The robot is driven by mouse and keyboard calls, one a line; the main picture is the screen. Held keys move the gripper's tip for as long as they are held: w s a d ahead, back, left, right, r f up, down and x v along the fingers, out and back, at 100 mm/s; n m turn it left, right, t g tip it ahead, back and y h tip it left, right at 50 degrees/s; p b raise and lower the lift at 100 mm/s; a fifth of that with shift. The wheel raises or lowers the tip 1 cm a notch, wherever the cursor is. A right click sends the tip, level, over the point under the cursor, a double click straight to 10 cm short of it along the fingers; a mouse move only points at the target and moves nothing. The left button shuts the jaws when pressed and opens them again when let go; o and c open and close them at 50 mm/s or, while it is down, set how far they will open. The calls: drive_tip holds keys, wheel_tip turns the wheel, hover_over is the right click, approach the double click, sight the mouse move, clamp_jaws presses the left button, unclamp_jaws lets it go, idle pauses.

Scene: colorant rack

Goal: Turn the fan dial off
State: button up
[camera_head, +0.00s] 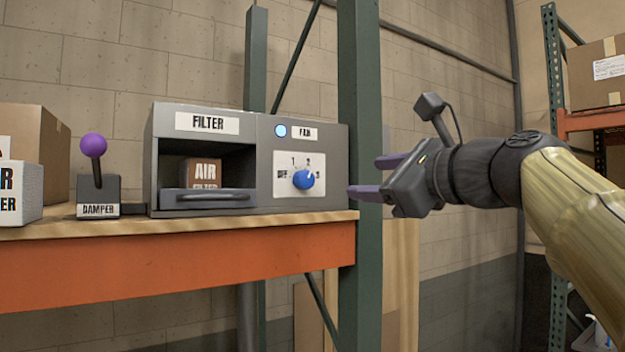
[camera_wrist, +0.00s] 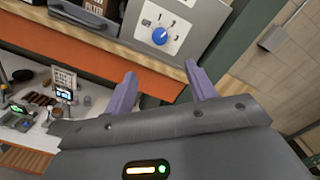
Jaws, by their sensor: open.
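The fan dial (camera_head: 304,179) is a round blue knob on a white plate marked OFF, 1, 2 and 3, on the right part of a grey box. It also shows at the top of the wrist view (camera_wrist: 160,36). Its exact pointer setting is too small to read surely. The round light (camera_head: 281,130) beside the FAN label glows blue-white. My gripper (camera_head: 366,177) is open and empty, right of the dial and apart from it. In the wrist view its two purple fingers (camera_wrist: 160,70) point up toward the panel, with the dial beyond and between their tips.
A green rack post (camera_head: 360,260) stands just right of the box. The FILTER bay (camera_head: 208,124) with its drawer handle is left of the dial. A purple-knobbed damper lever (camera_head: 94,150) stands farther left. The orange shelf beam (camera_head: 180,262) runs below the box.

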sight(308, 179)
drive_tip(key=shift+a, duration=0.1)
drive_tip(key=p+x, duration=0.8)
drive_tip(key=x, duration=0.8)
drive_tip(key=shift+w+a, duration=0.15)
drive_tip(key=shift+w, duration=0.15)
drive_tip(key=shift+w+a, duration=0.2)
drive_tip(key=shift+w, duration=0.1)
drive_tip(key=shift+f, duration=0.1)
drive_tip(key=c, duration=1)
